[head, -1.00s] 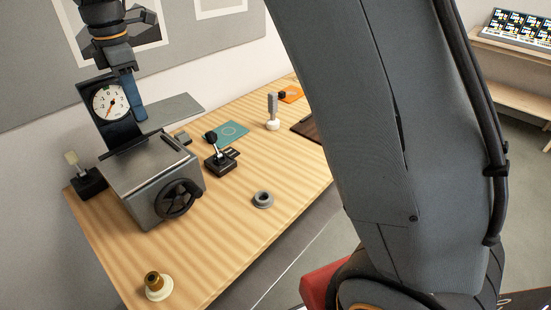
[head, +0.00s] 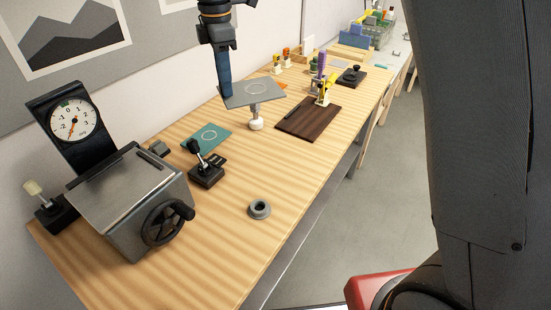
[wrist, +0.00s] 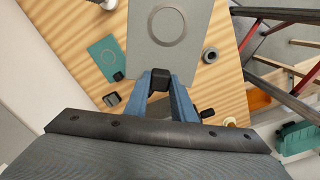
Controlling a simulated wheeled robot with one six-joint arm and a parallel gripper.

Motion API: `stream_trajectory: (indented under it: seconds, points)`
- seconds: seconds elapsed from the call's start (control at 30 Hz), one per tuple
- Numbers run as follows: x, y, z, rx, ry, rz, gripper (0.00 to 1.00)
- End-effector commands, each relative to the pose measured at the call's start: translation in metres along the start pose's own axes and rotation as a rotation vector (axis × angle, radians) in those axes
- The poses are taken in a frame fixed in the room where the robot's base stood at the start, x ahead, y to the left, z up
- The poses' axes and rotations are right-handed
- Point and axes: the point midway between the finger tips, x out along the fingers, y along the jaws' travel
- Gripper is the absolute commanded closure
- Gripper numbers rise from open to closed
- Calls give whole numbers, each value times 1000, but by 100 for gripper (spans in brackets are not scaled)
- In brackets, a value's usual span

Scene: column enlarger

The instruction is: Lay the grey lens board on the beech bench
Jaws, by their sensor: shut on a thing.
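My gripper (head: 225,92) points down and is shut on the edge of the grey lens board (head: 252,92). The board is a flat grey plate with a ring marked on it, held roughly level above the beech bench (head: 225,245). In the wrist view the blue fingers (wrist: 161,82) grip the near edge of the grey lens board (wrist: 145,50), with bench wood below and to both sides. In the head view the board partly hides a white-footed grey post (head: 256,122) standing beneath or behind it.
A teal board (head: 206,138), a black lever switch (head: 206,172) and a grey ring (head: 259,209) lie on the bench. A metal box with a handwheel (head: 125,200) and dial (head: 73,120) stands left. A dark brown mat (head: 308,121) lies farther right. The bench around the ring is clear.

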Motion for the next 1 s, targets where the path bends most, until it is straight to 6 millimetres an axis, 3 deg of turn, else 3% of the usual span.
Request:
stream_trajectory:
  seconds: [0.3, 0.5, 0.67, 1.0]
  points:
    - [130, -60, 16, -345, 2, -16, 100]
    - [186, -98, 24, -531, 5, -18, 100]
    - [202, -112, 27, -598, 6, -17, 100]
    - [203, -114, 27, -607, 6, -17, 100]
